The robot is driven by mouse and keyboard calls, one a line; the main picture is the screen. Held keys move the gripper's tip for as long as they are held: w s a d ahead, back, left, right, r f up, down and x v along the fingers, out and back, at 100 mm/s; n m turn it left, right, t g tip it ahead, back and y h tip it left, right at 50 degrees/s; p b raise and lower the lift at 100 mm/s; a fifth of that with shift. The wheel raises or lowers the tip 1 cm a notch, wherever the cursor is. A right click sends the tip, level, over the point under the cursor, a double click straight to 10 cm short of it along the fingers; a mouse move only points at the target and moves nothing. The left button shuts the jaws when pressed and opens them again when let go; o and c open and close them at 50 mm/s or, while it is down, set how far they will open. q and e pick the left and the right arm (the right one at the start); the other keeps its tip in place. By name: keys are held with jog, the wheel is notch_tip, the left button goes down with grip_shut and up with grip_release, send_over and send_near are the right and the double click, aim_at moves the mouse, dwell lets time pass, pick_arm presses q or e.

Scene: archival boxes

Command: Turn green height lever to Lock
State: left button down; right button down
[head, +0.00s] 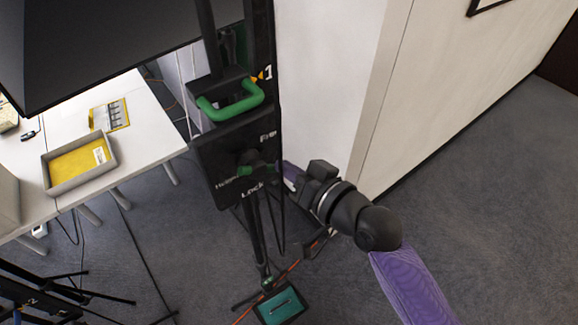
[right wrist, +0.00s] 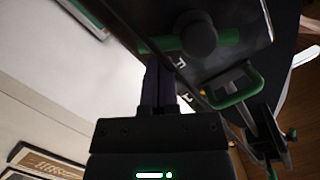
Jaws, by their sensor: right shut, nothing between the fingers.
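The green height lever (head: 262,169) sits on the front panel of a black stand, with a dark round hub at its middle. It lies roughly sideways, between a partly hidden word starting with F above and "Lock" below. It also shows in the right wrist view (right wrist: 232,38), behind the dark hub. My right gripper (head: 284,171) is at the lever's right end in the head view; in the right wrist view its fingers (right wrist: 159,66) are together and empty, close by the lever's left end. I cannot tell whether they touch it. My left gripper is out of view.
A green handle (head: 232,108) sticks out above the panel, beside the number 1. A large dark screen (head: 100,45) hangs at upper left. A white table (head: 150,135) with a grey tray (head: 112,160) stands left. A pale wall (head: 325,80) is close behind my right gripper. A teal pedal (head: 281,306) lies below.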

jog(key=shift+f+m+y, duration=0.3)
jog(key=shift+f+m, duration=0.2)
jog(key=shift+m, duration=0.6)
jog(key=shift+s+a+f+m+y+b, duration=0.15)
jog(key=shift+f+m+b, duration=0.15)
jog(key=shift+m, duration=0.4)
jog(key=shift+s+a+f+m+y+b, duration=0.1)
jog(key=shift+f+m+y+b, duration=0.2)
jog(key=shift+m, duration=0.4)
jog(key=shift+s+a+f+m+y+b, duration=0.15)
jog(key=shift+m+b, duration=0.2)
jog(key=shift+m, duration=0.35)
jog(key=shift+a+f+m, duration=0.15)
jog(key=shift+m, duration=0.55)
jog(key=shift+s+a+f+m+y+b, duration=0.2)
jog(key=shift+m+b, duration=0.2)
jog(key=shift+m, duration=0.3)
jog(key=shift+s+a+f+m+y+b, duration=0.15)
jog(key=shift+m+b, duration=0.2)
jog(key=shift+m, duration=0.35)
jog(key=shift+w+r, duration=0.15)
